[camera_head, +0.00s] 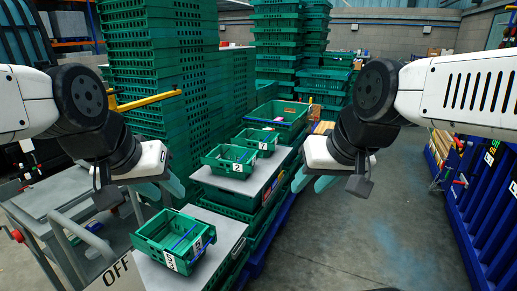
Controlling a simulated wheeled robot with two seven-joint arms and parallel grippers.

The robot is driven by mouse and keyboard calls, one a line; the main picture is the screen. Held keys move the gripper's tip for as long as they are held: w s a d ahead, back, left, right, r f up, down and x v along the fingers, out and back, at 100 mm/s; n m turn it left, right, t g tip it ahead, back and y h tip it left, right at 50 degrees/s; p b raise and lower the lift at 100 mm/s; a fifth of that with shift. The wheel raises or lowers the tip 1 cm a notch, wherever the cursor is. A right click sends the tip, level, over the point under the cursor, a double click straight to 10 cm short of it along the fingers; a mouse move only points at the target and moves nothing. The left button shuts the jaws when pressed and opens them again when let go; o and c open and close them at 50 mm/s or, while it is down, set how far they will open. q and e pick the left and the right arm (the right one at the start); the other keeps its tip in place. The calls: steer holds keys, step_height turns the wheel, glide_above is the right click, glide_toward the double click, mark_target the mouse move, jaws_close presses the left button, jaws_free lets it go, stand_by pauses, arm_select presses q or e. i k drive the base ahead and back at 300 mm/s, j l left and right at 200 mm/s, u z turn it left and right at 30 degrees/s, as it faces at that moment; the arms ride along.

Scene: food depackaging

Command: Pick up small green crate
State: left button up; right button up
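A small green crate (158,232) sits on a grey surface at the lower middle, with a white label on its near corner and a blue strip inside. Further back are a small green crate labelled 2 (224,167) and one labelled 7 (250,141). My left gripper (165,190) hangs above and to the left of the nearest crate, its teal fingers apart and empty. My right gripper (312,184) hangs above and to the right of the crates, its teal fingers also apart and empty. Neither gripper touches a crate.
Tall stacks of green crates (155,70) stand behind on the left, with more stacks (278,45) at the back. A grey cart marked OFF (115,272) is at the lower left. Blue containers (490,215) line the right. The floor (370,235) between is clear.

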mark_target(267, 147)
steer(key=u, duration=0.25)
steer(key=i+l+u, duration=0.25)
steer(key=u, duration=0.15)
steer(key=i+l+u, duration=0.2)
steer(key=u, duration=0.15)
steer(key=i+l, duration=0.15)
steer(key=l, duration=0.2)
steer(key=i+l+u, duration=0.1)
steer(key=l, duration=0.25)
steer(key=i+l, duration=0.25)
steer(key=l, duration=0.15)
steer(key=i+l+u, duration=0.1)
steer(key=l, duration=0.25)
steer(key=i+l, duration=0.15)
steer(key=l, duration=0.25)
steer(key=i+l+u, duration=0.1)
steer(key=l, duration=0.25)
steer(key=i+l, duration=0.2)
steer(key=l, duration=0.2)
steer(key=u, duration=0.05)
